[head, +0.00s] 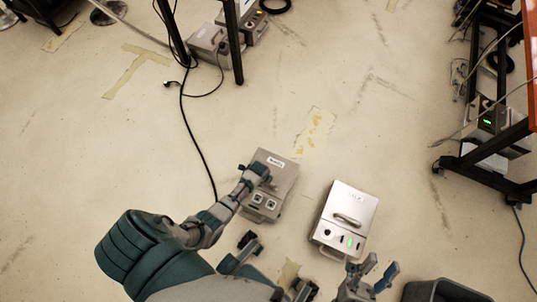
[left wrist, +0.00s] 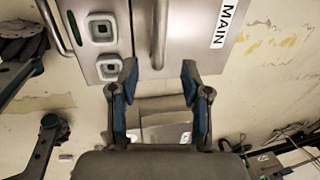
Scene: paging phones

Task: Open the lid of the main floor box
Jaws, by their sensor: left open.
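The main floor box (head: 286,180) is a grey metal case on the floor, its lid apparently shut. My left gripper (head: 262,172) is over its top and hides the handle in the head view. In the left wrist view the MAIN label (left wrist: 229,22), two square sockets (left wrist: 102,28) and the bar handle (left wrist: 160,30) show. My left gripper (left wrist: 160,72) is open, its fingertips either side of the handle's line; I cannot tell whether they touch it. My right gripper (head: 381,267) is open and empty, in front of the second box.
A second, paler box (head: 348,207) with a handle and green light stands right of the main box. A dark grey bin (head: 445,291) is at the bottom right. A wheeled rack (head: 490,165) stands at the right; a black cable (head: 193,135) runs along the floor.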

